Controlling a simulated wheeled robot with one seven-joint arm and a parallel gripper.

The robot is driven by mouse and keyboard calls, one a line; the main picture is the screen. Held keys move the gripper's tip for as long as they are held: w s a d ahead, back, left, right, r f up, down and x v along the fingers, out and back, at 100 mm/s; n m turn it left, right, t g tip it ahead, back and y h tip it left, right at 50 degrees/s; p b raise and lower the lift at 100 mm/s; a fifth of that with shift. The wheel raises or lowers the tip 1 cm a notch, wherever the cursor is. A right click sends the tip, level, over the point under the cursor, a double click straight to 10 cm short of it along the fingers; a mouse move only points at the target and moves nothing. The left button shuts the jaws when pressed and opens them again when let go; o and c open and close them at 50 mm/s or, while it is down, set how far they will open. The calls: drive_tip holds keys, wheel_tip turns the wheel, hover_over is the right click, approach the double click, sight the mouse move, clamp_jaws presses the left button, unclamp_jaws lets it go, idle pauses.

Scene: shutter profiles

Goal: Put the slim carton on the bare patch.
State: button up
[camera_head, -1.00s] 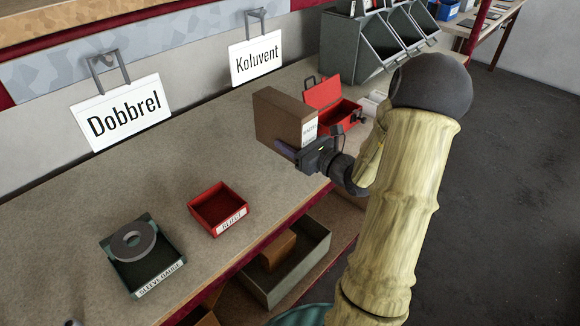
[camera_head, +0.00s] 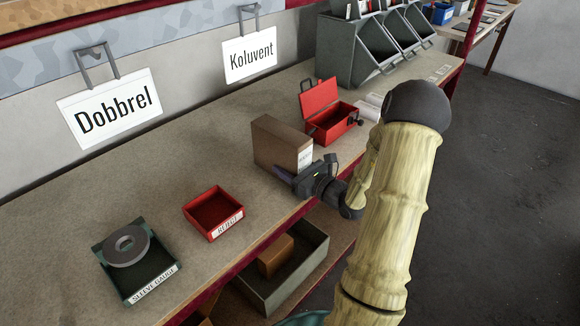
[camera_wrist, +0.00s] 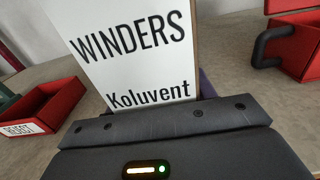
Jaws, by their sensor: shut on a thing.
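The slim carton (camera_head: 282,143) is a brown box with a white label on its narrow end, upright at the bench's middle. Its label (camera_wrist: 130,45) reads "WINDERS Koluvent" in the wrist view. My gripper (camera_head: 296,178) is shut on the carton's near labelled end, low down. The carton's base looks at or close to the bench top; I cannot tell whether it touches. The bench top (camera_head: 180,190) is bare around the carton, below the "Koluvent" sign (camera_head: 250,56). No marked patch shows. The fingertips are mostly hidden in the wrist view.
A red "REJECT" tray (camera_head: 214,212) lies left of the carton, and a green "SLEEVE GAUGE" tray (camera_head: 137,262) with a grey ring farther left. An open red box (camera_head: 331,112) stands close on the right. A "Dobbrel" sign (camera_head: 108,108) hangs left. Grey bins (camera_head: 345,50) stand behind.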

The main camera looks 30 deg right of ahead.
drive_tip(key=shift+r, duration=0.1)
drive_tip(key=o, duration=1.3)
drive_tip(key=v, duration=1.2)
drive_tip(key=shift+a, duration=0.1)
